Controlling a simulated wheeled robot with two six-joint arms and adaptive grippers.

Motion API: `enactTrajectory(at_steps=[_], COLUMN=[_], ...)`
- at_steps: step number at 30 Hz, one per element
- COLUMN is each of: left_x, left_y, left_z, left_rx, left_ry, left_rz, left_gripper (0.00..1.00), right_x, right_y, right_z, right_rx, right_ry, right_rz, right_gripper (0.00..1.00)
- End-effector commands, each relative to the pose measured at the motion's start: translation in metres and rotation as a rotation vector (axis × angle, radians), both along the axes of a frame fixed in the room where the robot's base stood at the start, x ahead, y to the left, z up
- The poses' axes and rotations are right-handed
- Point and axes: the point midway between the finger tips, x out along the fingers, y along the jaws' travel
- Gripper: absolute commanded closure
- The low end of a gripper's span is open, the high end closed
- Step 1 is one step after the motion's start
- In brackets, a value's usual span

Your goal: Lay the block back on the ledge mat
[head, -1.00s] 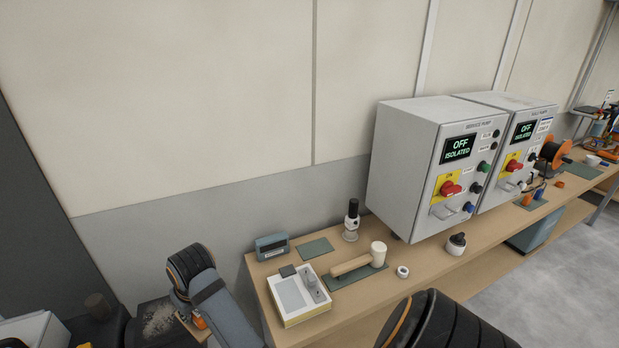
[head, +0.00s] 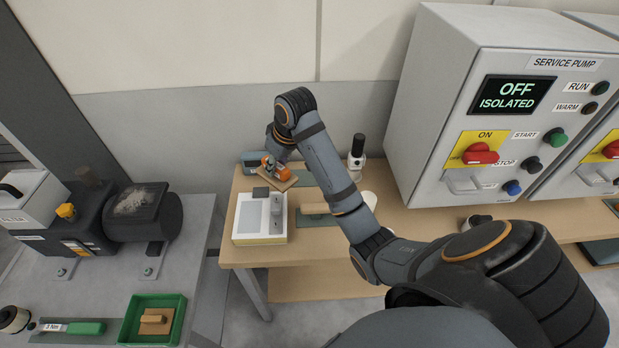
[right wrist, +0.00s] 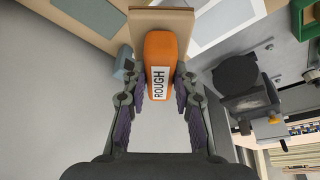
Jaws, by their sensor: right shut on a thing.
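The block is an orange block labelled ROUGH (right wrist: 160,62) with a flat tan base (right wrist: 165,18). My right gripper (right wrist: 160,92) is shut on it, with a finger on either side of the orange part. My left gripper is not in view.
A blue-grey box (head: 250,160) stands close behind the block.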

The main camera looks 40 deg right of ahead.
Motion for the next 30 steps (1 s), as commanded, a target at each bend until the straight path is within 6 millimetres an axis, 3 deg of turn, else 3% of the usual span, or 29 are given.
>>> enactTrajectory(at_steps=[4,8,14,18,23,30], left_x=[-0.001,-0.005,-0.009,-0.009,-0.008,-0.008], left_y=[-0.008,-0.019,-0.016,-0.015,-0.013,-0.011], left_z=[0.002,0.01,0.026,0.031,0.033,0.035], left_rx=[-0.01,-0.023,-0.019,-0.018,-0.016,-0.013], left_ry=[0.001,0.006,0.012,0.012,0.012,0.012], left_rz=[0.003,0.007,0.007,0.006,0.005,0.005], left_gripper=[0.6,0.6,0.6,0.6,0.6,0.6], right_x=[0.002,0.011,0.032,0.042,0.049,0.051], right_y=[-0.006,-0.032,-0.086,-0.109,-0.123,-0.132], right_z=[0.001,-0.009,-0.034,-0.067,-0.088,-0.098], right_rx=[-0.001,-0.005,-0.001,0.003,0.002,0.001], right_ry=[0.002,0.005,0.006,0.005,0.002,0.001], right_rz=[0.006,0.002,0.0,0.001,0.004,0.004], right_gripper=[1.0,1.0,1.0,1.0,1.0,1.0])
